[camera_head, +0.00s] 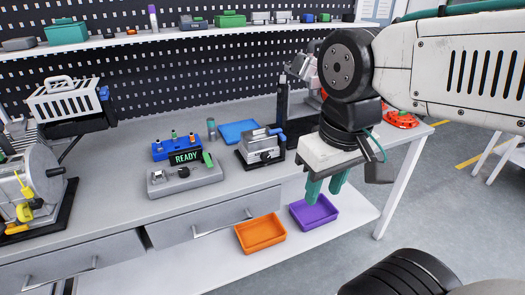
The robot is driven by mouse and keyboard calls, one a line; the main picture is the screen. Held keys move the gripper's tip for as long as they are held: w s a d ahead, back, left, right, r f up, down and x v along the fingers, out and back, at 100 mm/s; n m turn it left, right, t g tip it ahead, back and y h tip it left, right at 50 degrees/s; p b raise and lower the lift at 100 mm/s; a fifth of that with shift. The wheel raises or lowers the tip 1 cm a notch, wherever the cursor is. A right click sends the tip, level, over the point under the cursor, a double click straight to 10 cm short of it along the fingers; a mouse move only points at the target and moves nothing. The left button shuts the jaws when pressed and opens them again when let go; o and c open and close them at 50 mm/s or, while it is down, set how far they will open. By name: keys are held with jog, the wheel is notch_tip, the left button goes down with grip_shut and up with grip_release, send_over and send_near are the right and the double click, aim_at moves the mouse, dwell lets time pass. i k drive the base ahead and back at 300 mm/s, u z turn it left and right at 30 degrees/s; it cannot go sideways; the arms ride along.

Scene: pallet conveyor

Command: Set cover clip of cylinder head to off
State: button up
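A grey metal block (258,148) on a dark base stands on the workbench, left of my gripper. It may be the cylinder head, but I cannot tell for sure. A blue lever-like part (276,132) is at its upper right. I cannot make out which part is the cover clip or how it is set. My gripper (323,194) hangs in front of the bench edge, right of the block and apart from it. Its green fingers point down, with a gap between them and nothing held.
A grey fixture (186,180) with a READY sign is left of the block. A black post (282,105) stands behind. An orange tray (262,233) and a purple tray (314,212) are on the lower shelf. A machine with yellow handles (25,200) is far left.

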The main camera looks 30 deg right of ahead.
aim_at(278, 130)
jog(key=k, duration=0.6)
jog(key=u, duration=0.55)
jog(key=i, duration=1.15)
jog(key=z, duration=0.7)
